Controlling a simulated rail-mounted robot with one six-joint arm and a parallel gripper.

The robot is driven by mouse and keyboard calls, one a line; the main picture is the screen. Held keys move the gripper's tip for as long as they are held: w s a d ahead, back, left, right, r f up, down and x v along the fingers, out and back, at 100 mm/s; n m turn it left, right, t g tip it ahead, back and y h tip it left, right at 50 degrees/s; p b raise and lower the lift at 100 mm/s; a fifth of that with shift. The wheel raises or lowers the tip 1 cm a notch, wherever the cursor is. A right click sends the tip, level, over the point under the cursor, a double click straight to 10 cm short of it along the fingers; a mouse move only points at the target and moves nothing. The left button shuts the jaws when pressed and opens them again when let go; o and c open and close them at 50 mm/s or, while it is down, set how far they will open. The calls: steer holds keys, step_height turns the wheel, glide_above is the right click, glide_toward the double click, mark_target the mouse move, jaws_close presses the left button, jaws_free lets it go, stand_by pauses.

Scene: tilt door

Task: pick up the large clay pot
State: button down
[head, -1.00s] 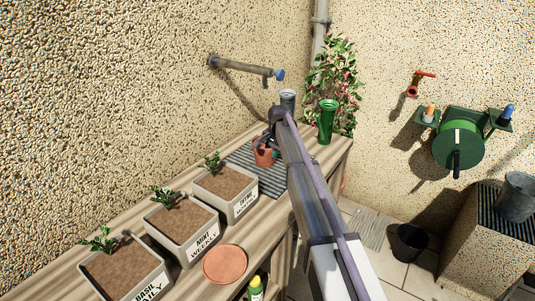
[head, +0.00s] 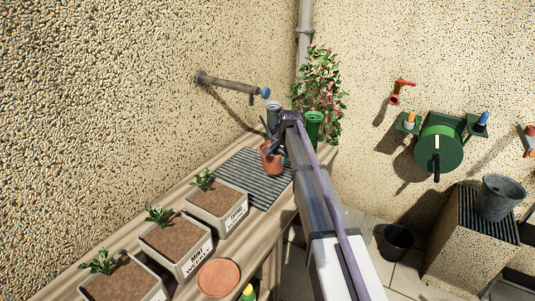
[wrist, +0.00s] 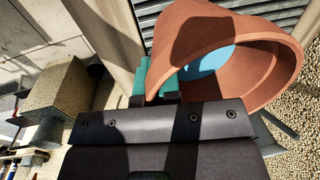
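The orange-brown clay pot (head: 270,160) is at the end of my arm, over the far part of the grey slatted mat on the bench. In the wrist view the pot (wrist: 190,35) fills the upper right, with its open mouth facing right and downward in the picture. My gripper (head: 281,153) is shut on the pot's wall. In the wrist view one teal finger shows outside the wall and a light blue piece shows inside the mouth. The pot's underside is hidden, and a gap beneath it is hard to judge.
Several planters with seedlings, including a front one (head: 180,245), line the wooden bench. A round clay saucer (head: 218,278) lies beside them. A green vase (head: 314,127) and a flowering plant (head: 320,85) stand behind my arm. The slatted mat (head: 250,180) is mostly clear.

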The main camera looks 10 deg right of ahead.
steer(key=s+d, duration=0.7)
steer(key=shift+s+d, duration=0.2)
steer(key=shift+d, duration=0.05)
